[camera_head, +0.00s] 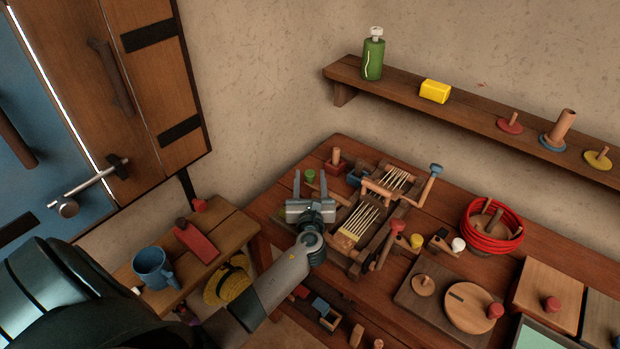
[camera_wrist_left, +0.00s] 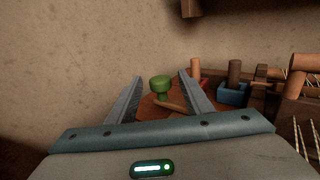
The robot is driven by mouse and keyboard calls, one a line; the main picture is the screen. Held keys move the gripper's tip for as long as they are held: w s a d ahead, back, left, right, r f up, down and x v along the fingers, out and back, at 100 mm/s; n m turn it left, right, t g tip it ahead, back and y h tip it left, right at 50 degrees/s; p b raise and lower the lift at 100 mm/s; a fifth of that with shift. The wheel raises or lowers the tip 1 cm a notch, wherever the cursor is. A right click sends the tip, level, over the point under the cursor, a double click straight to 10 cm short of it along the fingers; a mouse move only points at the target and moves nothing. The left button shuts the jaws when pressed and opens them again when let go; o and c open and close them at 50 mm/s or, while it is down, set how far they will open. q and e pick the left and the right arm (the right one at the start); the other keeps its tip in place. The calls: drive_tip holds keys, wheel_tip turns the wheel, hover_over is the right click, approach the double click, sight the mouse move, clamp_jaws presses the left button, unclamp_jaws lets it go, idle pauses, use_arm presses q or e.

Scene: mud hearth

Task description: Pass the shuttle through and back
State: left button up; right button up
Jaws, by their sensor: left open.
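A small wooden loom (camera_head: 408,207) with pale warp threads (camera_head: 362,220) stands on the workbench; it has a blue-tipped lever (camera_head: 436,170) and a red-tipped lever (camera_head: 397,226). My left gripper (camera_head: 310,182) is open and empty beside the loom's left side, pointing to the back. I cannot tell surely which piece is the shuttle. My right gripper is not in view.
A red-based peg (camera_head: 336,162) stands just behind the gripper. A red cord coil (camera_head: 489,232) and a board with wooden discs (camera_head: 425,310) lie to the right. A side table with a blue mug (camera_head: 153,266) is at left. A wall shelf (camera_head: 465,112) hangs behind.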

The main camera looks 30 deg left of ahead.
use_arm(q)
clamp_jaws()
drive_tip(key=shift+s+d, duration=0.2)
drive_tip(key=shift+d, duration=2.15)
drive_tip(key=shift+a, duration=0.1)
unclamp_jaws()
drive_tip(key=shift+r, duration=0.1)
